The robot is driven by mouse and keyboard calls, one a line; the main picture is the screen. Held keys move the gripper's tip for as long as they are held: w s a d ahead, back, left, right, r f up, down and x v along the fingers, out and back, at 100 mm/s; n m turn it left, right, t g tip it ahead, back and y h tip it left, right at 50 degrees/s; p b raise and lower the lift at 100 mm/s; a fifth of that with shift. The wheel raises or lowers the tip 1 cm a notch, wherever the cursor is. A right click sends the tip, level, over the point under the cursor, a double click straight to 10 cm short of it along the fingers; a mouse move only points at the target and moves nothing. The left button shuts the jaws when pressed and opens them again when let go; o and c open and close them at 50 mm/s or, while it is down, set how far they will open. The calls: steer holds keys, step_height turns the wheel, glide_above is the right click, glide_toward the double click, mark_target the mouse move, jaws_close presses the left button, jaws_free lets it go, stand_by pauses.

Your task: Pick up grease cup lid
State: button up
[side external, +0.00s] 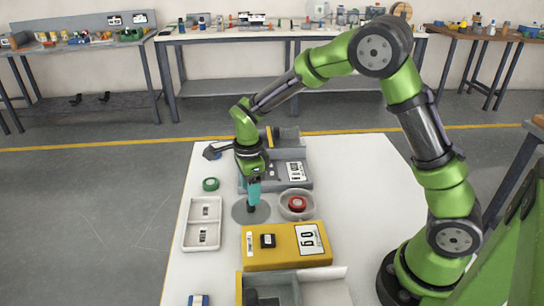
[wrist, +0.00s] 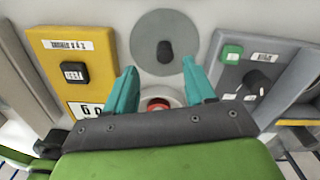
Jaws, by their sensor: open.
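The grease cup lid, a flat grey disc with a dark upright knob, lies on the white table in the side external view (side external: 240,214) and at the top middle of the wrist view (wrist: 146,33). My gripper (side external: 253,197) points down over the lid, its teal fingers close to the knob in the side view. In the wrist view my gripper (wrist: 158,69) is open and empty, its fingertips apart and below the knob in the picture. A round grey cup (side external: 285,212) with a red centre stands right of the lid, partly hidden between my fingers in the wrist view.
A yellow box (side external: 275,260) with a black button stands in front of the lid, and a grey control box (side external: 291,183) behind. A white two-part tray (side external: 190,236) and a green ring (side external: 211,184) lie to the left. The table's right side is clear.

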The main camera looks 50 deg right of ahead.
steer(key=f, duration=0.5)
steer(key=shift+w+d, duration=0.1)
steer(key=shift+w, duration=0.25)
jaws_close()
